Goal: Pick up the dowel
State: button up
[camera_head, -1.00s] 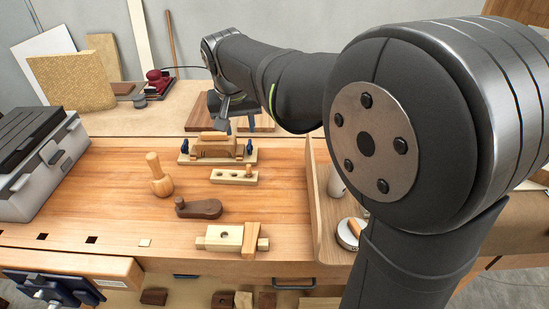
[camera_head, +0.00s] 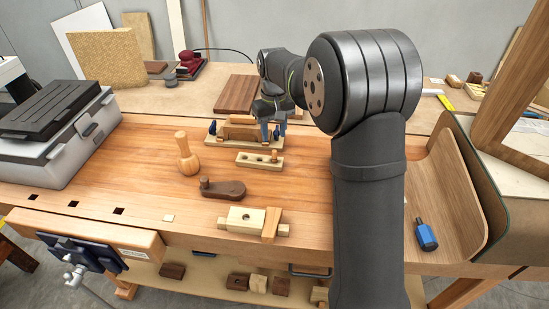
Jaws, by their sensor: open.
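A short light peg, which looks like a dowel, stands at the right end of a pale strip with holes (camera_head: 249,158) on the bench. My gripper (camera_head: 274,136) is open and points down behind this strip, at the right end of the clamped bending form (camera_head: 238,131). Its two bluish fingers look apart, with nothing seen between them. I cannot tell its exact height or whether it touches anything. A dark wooden piece with an upright peg (camera_head: 221,189) lies nearer the front. My arm hides the bench to the right.
A mallet-like wooden piece (camera_head: 187,153) stands left of the strip. A pale block with a hole and crosspiece (camera_head: 250,221) lies in front. A blue-handled tool (camera_head: 426,235) lies in the right tray. The bench's left middle is clear.

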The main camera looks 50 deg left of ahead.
aim_at(275, 151)
jog(key=f, duration=0.8)
jog(key=shift+d+f, duration=0.2)
jog(key=shift+d, duration=0.05)
grip_shut()
